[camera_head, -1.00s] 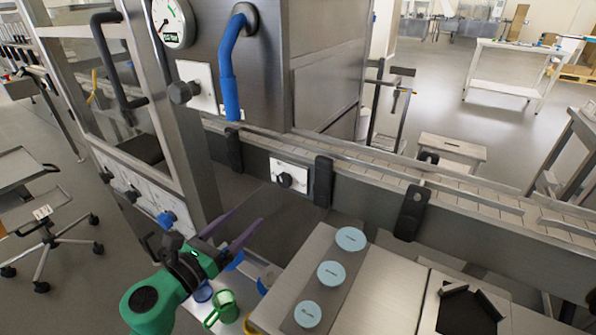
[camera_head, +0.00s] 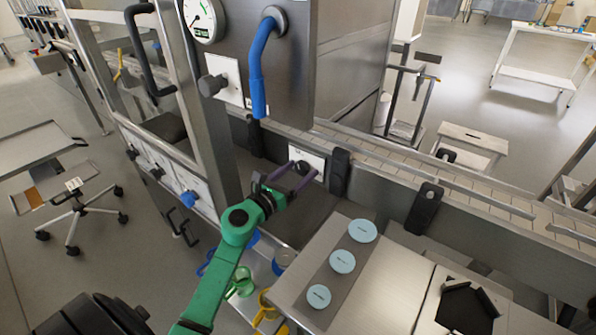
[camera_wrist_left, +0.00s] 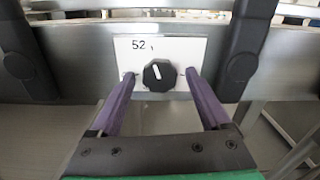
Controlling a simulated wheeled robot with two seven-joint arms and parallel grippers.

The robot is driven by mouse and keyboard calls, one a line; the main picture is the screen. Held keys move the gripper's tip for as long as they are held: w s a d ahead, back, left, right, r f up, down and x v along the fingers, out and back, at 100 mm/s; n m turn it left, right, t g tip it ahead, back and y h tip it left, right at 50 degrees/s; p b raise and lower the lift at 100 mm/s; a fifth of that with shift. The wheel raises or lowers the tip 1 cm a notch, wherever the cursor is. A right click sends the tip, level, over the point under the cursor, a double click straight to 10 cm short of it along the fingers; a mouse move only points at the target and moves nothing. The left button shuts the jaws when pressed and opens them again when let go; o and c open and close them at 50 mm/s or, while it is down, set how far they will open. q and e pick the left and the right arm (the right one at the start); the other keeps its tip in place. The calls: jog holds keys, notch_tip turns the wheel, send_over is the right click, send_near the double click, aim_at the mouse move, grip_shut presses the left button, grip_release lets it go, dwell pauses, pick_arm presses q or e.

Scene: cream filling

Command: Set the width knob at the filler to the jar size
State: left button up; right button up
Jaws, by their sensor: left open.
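The width knob (camera_wrist_left: 159,75) is a black round knob with a white pointer line, on a white plate (camera_wrist_left: 185,48) marked "52" in the left wrist view. Its pointer aims up, slightly left. In the head view the plate (camera_head: 318,159) sits on the steel rail side, and the knob is partly hidden by my gripper. My left gripper (camera_wrist_left: 160,79) is open, with one purple finger on each side of the knob and a gap to it on both sides. In the head view the left gripper (camera_head: 303,170) reaches the plate. My right gripper is not in view.
Black brackets (camera_head: 339,171) flank the plate. A blue pipe (camera_head: 257,85) and another dark knob (camera_head: 211,86) are above left. Three pale blue discs (camera_head: 343,262) lie on the counter at right; their print is unreadable. Green (camera_head: 243,282) and yellow cups (camera_head: 266,308) stand below the arm.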

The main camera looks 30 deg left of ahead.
pick_arm(q)
jog(key=shift+c, duration=0.3)
grip_shut()
jog(key=shift+n, duration=0.3)
jog(key=n+p, duration=0.1)
jog(key=n, duration=0.1)
jog(key=shift+r+n+p, duration=0.15)
jog(key=shift+n+p, duration=0.15)
jog(key=n+p, duration=0.1)
jog(key=n, duration=0.3)
jog(key=shift+d+p, duration=0.1)
jog(key=shift+p, duration=0.3)
jog(key=n+p, duration=0.1)
jog(key=n, duration=0.4)
jog(key=shift+p, duration=0.4)
jog(key=n+p, duration=0.1)
jog(key=n, duration=0.3)
jog(key=shift+p, duration=0.35)
jog(key=shift+n, duration=0.4)
